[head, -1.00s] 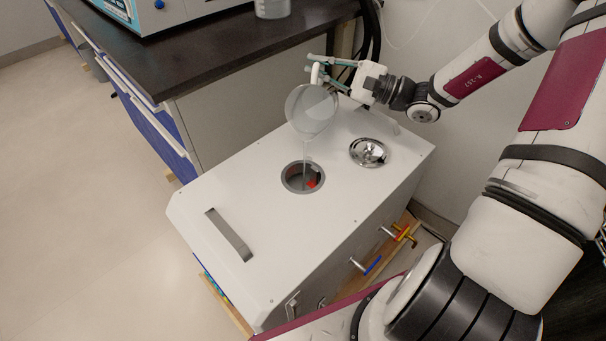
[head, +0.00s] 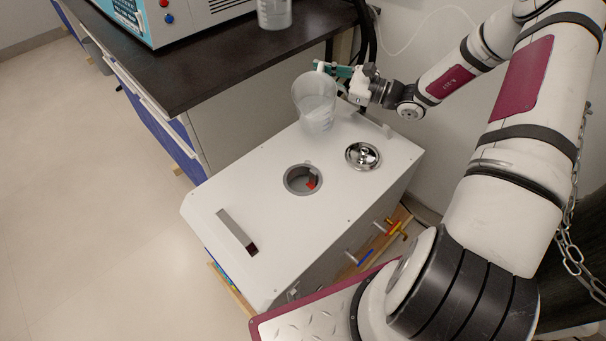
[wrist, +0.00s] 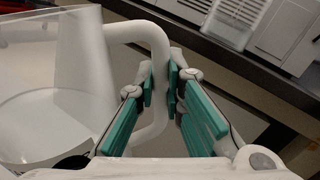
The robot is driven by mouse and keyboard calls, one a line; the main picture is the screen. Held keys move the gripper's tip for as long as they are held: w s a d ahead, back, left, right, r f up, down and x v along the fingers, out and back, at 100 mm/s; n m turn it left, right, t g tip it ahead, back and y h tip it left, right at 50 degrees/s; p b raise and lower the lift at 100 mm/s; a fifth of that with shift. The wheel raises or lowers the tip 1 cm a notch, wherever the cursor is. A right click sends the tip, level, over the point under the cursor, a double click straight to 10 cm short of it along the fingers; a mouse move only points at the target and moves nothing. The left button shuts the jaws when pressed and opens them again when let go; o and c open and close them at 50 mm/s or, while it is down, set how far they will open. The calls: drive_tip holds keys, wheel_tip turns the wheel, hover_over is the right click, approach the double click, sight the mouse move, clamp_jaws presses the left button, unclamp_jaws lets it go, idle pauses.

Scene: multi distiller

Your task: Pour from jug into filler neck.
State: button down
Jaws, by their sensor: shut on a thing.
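My gripper (head: 341,70) is shut on the handle of the clear jug (head: 316,101). In the wrist view, the green-padded fingers (wrist: 161,85) close around the white jug handle (wrist: 158,50). The jug is nearly upright, slightly tilted, above the back of the white distiller box (head: 270,232), behind the filler neck. The filler neck (head: 290,181) is an open round hole in the box's top with a red piece inside. No stream shows between jug and neck. The jug (wrist: 50,85) looks whitish; I cannot tell how much liquid it holds.
A shiny metal lid (head: 362,156) lies on the box right of the neck. Behind is a dark bench (head: 200,65) with a blue-grey machine (head: 190,22) and another clear beaker (head: 274,12).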

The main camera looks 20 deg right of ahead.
sight(317, 99)
drive_tip(key=w+f+m, duration=0.1)
drive_tip(key=w+d+m+p, duration=0.1)
drive_tip(key=m, duration=0.1)
drive_tip(key=shift+d+f, duration=0.15)
drive_tip(key=shift+f, duration=0.2)
drive_tip(key=shift+w+d+f+m, duration=0.15)
drive_tip(key=shift+w+f+m, duration=0.05)
drive_tip(key=shift+f+m, duration=0.45)
drive_tip(key=shift+w+d+f+m, duration=0.2)
drive_tip(key=shift+f+m, duration=0.25)
drive_tip(key=shift+f, duration=0.3)
drive_tip(key=shift+a, duration=0.1)
